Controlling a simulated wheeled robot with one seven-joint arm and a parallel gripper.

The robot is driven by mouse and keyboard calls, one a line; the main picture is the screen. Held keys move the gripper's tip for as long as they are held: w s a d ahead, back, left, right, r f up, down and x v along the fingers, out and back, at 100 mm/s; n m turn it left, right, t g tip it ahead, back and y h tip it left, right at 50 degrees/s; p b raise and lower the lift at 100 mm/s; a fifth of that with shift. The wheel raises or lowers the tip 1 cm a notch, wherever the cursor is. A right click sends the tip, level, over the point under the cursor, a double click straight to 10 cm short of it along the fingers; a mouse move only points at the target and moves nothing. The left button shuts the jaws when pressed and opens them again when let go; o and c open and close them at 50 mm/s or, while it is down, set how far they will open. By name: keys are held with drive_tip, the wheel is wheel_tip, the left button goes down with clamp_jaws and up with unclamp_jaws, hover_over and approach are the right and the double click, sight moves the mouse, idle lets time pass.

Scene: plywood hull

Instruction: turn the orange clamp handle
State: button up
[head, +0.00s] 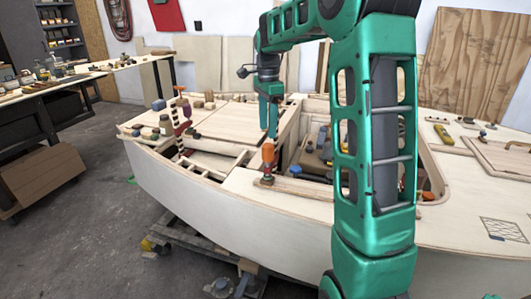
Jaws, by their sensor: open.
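The orange clamp handle (268,153) stands upright at the near edge of the plywood hull (240,215), on a clamp whose dark foot rests on the pale side deck. My green arm reaches over the hull from the right. My gripper (269,137) points down from the wrist, right above the orange handle. Its fingers are small here and overlap the handle's top, so I cannot tell whether they touch it. The gripper is open. The lower clamp parts below the deck edge are hidden.
My upright arm link hides the middle right of the hull. A workbench (75,75) with tools runs along the left. A yellow tool (443,134) lies on the right deck.

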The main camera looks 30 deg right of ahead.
sight(268, 145)
wheel_tip(268, 145, down, 10)
drive_tip(key=shift+s, duration=0.1)
idle(0.4)
drive_tip(key=c, duration=1.1)
